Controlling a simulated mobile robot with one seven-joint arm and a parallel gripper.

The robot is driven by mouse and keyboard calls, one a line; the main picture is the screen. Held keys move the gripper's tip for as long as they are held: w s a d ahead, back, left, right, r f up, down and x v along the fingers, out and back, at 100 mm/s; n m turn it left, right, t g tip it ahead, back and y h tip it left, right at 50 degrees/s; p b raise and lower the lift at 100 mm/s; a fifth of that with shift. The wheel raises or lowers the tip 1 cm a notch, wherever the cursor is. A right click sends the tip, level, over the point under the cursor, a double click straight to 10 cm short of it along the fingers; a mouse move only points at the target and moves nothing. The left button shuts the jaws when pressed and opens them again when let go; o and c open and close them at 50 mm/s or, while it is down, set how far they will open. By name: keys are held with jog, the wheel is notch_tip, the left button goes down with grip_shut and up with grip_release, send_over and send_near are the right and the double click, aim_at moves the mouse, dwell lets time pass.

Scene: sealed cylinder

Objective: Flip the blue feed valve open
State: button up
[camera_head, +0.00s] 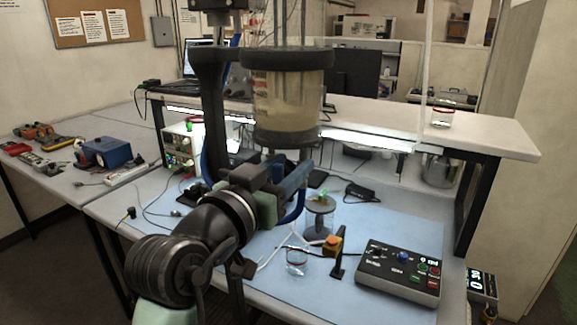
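A sealed cylinder (290,97) with dark end caps and yellowish contents stands upright on a dark stand over the bench. A blue part (294,180), perhaps the feed valve's lever, shows just below the cylinder. Its exact shape and position are partly hidden by my arm. Blue tubing (205,150) runs down the left of the stand, and another blue length curves below the blue part. My gripper (274,187) is in front of the stand, close beside the blue part. I cannot tell whether it touches it, and its fingers are not clear enough to tell open from shut.
A control box (401,271) with a blue knob and several buttons sits on the blue mat (395,225) at right. A small clear cup (296,262), an orange-topped block (333,243) and a spool-like stand (319,218) are near my gripper. Cables cross the mat.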

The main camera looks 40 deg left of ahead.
jog(key=shift+s, duration=0.1)
jog(key=b+v, duration=0.4)
jog(key=v, duration=0.8)
jog(key=shift+s+d, duration=0.15)
jog(key=shift+s, duration=0.2)
jog(key=w+d+r+m+t+h, duration=0.1)
jog(key=w+d+r+t, duration=0.25)
jog(key=d+r, duration=0.5)
jog(key=w+d+r+m+t+h, duration=0.1)
jog(key=w+d+r+t, duration=0.3)
jog(key=d, duration=0.7)
jog(key=s+d+r+t+h, duration=0.2)
jog(key=s+d+r, duration=0.1)
jog(key=d+r, duration=0.3)
jog(key=d, duration=0.2)
jog(key=shift+d+r+m, duration=0.25)
jog(key=shift+d+m, duration=0.1)
jog(key=shift+m, duration=0.05)
